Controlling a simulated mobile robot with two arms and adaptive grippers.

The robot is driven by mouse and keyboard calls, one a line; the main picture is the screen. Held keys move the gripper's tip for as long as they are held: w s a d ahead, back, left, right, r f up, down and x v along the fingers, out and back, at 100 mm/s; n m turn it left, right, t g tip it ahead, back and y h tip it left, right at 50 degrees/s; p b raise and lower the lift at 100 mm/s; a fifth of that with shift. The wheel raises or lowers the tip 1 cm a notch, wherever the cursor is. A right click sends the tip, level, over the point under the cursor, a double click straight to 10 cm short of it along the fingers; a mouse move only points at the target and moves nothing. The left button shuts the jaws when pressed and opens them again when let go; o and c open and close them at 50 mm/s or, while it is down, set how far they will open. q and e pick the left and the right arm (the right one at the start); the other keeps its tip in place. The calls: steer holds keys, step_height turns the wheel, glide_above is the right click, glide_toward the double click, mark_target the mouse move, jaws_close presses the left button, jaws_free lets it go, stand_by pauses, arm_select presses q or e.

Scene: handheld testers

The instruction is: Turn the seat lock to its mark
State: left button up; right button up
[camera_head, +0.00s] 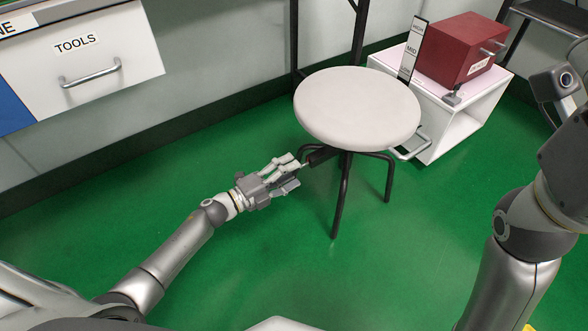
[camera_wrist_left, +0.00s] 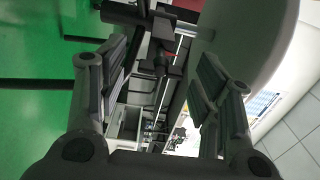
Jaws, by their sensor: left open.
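A round stool seat (camera_head: 358,105) in pale grey stands on dark legs in the head view. A dark lever with a thicker grip (camera_head: 318,157) sticks out under the seat's left edge; it appears to be the seat lock. My left gripper (camera_head: 294,172) is open just left of the lever's end, below the seat rim. In the left wrist view a dark bar with a knob (camera_wrist_left: 161,52) shows between the open fingers, ahead of them, and the seat underside (camera_wrist_left: 240,38) is at the right. No mark on the lock is readable. My right gripper is not in view.
A height strip (camera_head: 412,50) reading MID stands behind the stool. A red box (camera_head: 462,48) sits on a white cabinet (camera_head: 455,130) at the back right. A tools drawer (camera_head: 95,65) is at the upper left. Green floor (camera_head: 260,265) is clear in front of the stool.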

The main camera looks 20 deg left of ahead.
arm_select(q)
steer(key=v, duration=1)
steer(key=shift+r, duration=0.1)
